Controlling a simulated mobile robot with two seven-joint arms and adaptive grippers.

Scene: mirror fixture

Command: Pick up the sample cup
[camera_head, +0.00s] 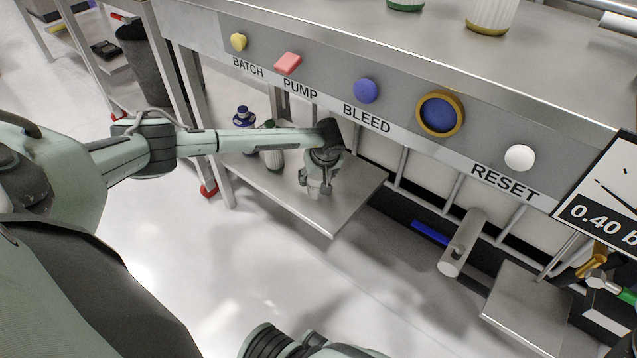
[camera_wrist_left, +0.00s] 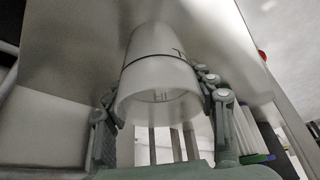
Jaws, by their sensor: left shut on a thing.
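The sample cup (camera_wrist_left: 157,75) is a translucent whitish cup with a thin dark line around it. In the left wrist view it stands between the fingers of my left gripper (camera_wrist_left: 163,115), which touch it on both sides. In the head view my left gripper (camera_head: 321,182) is at the lower metal shelf (camera_head: 345,205), under the counter. It is shut on the cup, which is mostly hidden there behind the gripper. I cannot tell whether the cup touches the shelf. My right gripper is not in view.
A panel above carries several buttons, such as the blue BLEED button (camera_head: 366,91) and the white RESET button (camera_head: 519,158). A bottle with a purple cap (camera_head: 244,117) stands on the shelf beside my forearm. A grey cylinder (camera_head: 462,243) juts out to the right.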

